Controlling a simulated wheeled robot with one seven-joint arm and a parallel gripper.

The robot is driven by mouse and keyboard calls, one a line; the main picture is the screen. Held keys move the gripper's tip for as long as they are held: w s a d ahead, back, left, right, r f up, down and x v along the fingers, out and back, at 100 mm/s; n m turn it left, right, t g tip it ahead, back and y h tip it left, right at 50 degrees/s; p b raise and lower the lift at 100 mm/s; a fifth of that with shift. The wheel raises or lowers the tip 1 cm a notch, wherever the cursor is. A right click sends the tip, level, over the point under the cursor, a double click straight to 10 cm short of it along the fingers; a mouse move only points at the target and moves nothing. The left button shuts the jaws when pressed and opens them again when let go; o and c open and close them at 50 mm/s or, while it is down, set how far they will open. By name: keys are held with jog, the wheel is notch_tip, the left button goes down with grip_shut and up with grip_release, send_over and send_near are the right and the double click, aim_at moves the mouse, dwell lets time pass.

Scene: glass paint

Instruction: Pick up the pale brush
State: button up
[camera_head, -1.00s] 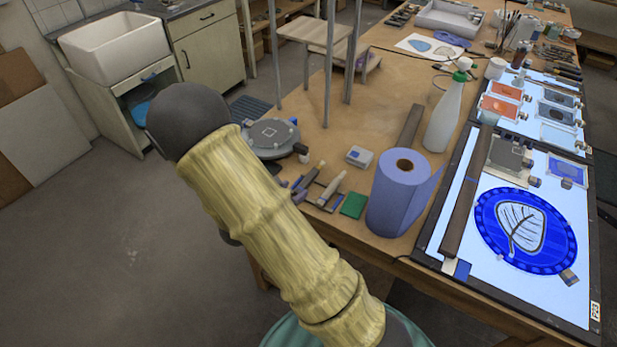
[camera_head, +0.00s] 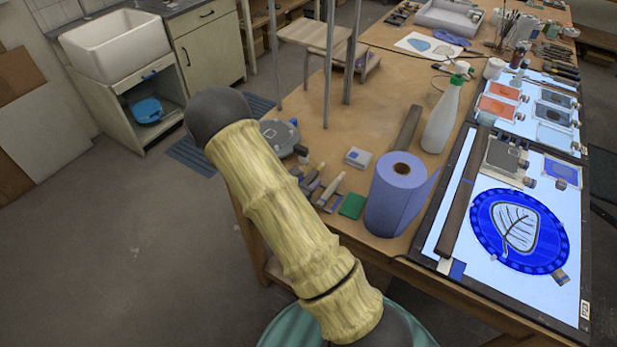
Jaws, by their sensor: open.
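A small pale, tapered tool (camera_head: 331,188), which looks like the pale brush, lies near the wooden table's left edge. It is beside a few other small hand tools, just left of a green pad (camera_head: 352,206). It is too small to make out its bristles. My arm, in a yellow ribbed sleeve with a dark rounded joint, reaches up across the left middle of the view. It passes close in front of the small tools and hides part of that table edge. My gripper is not in view.
A blue paper roll (camera_head: 398,195) and a spray bottle (camera_head: 441,120) stand right of the tools. A grey round device (camera_head: 282,138) and a small white box (camera_head: 359,157) lie behind them. A light panel (camera_head: 456,215) bears a blue glass disc (camera_head: 518,229). Metal stool legs stand behind.

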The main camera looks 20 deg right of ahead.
aim_at(306, 182)
dwell(0.5)
grip_shut()
jog(key=shift+w+r, duration=0.15)
jog(key=shift+r, duration=0.3)
notch_tip(306, 182, up, 9)
jog(key=b, duration=0.1)
jog(key=shift+b, duration=0.4)
jog(key=shift+s, duration=0.25)
jog(key=shift+r, duration=0.1)
